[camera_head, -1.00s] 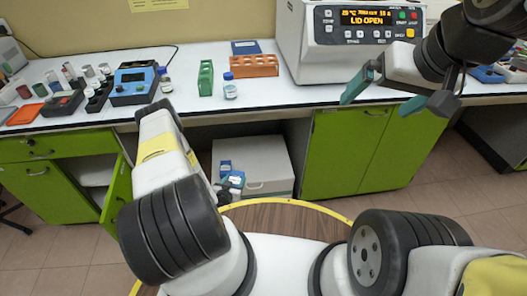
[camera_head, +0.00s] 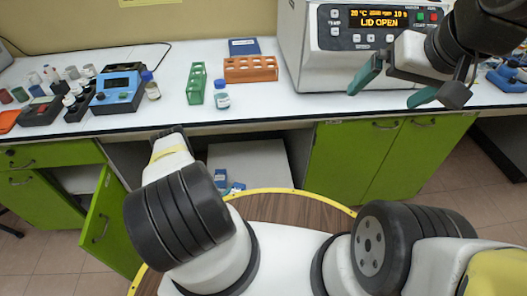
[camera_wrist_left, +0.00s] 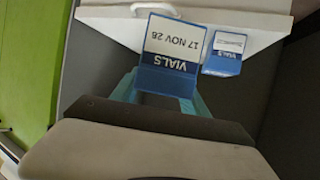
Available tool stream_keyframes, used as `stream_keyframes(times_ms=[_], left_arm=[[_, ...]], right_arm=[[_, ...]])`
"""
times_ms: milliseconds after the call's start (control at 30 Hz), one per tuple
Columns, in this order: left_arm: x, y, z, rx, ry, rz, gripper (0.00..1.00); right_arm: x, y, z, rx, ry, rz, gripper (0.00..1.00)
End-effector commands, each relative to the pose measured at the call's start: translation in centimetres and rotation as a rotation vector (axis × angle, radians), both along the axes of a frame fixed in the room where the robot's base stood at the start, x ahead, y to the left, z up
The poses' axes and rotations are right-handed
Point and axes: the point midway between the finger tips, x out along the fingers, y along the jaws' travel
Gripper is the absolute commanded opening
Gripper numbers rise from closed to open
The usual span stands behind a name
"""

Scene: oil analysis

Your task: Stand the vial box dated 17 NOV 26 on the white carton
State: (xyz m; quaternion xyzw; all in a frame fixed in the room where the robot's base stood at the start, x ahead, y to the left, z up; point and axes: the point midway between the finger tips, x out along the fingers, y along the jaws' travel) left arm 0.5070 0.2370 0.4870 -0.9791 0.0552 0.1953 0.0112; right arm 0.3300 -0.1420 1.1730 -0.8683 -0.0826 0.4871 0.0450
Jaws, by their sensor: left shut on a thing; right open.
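My left gripper (camera_wrist_left: 163,95) is shut on a blue-and-white vial box (camera_wrist_left: 172,50). Its label reads VIALS and 17 NOV, upside down in the left wrist view; the year's last digit looks like 6 or 8. A second, smaller-looking blue vial box (camera_wrist_left: 222,62) is beside it, apart. The white carton (camera_head: 262,160) is in the open bay under the bench; two small blue shapes (camera_head: 221,177) show at its near left. I cannot tell whether the held box touches the carton. My right gripper (camera_head: 395,88) is open and empty above the bench.
The bench carries a lid-open machine (camera_head: 370,40), an orange rack (camera_head: 250,69), a green rack (camera_head: 196,84), a capped bottle (camera_head: 222,95) and a blue device (camera_head: 118,88). Green cabinets (camera_head: 345,165) flank the bay. A green door (camera_head: 105,220) stands open at the left.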

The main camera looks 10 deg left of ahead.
Motion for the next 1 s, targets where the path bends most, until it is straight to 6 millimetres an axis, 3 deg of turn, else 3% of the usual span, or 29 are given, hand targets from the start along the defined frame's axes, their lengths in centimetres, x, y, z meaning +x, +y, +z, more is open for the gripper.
stream_keyframes(times_ms=[167, 633, 900, 1000], left_arm=[[1.7, -0.6, -0.1, 0.0, -0.004, -0.001, 0.0], [12.8, -4.0, -1.2, 0.001, -0.003, 0.0, 0.0], [15.3, -4.8, -1.4, 0.001, -0.002, 0.0, 0.0], [15.2, -4.8, -3.1, 0.0, 0.001, 0.001, 0.0]], right_arm=[[0.0, 0.0, 0.0, 0.0, 0.0, 0.0, 1.0], [0.0, 0.0, 0.0, 0.0, 0.0, 0.0, 1.0], [0.0, 0.0, 0.0, 0.0, 0.0, 0.0, 1.0], [0.0, 0.0, 0.0, 0.0, 0.0, 0.0, 1.0]])
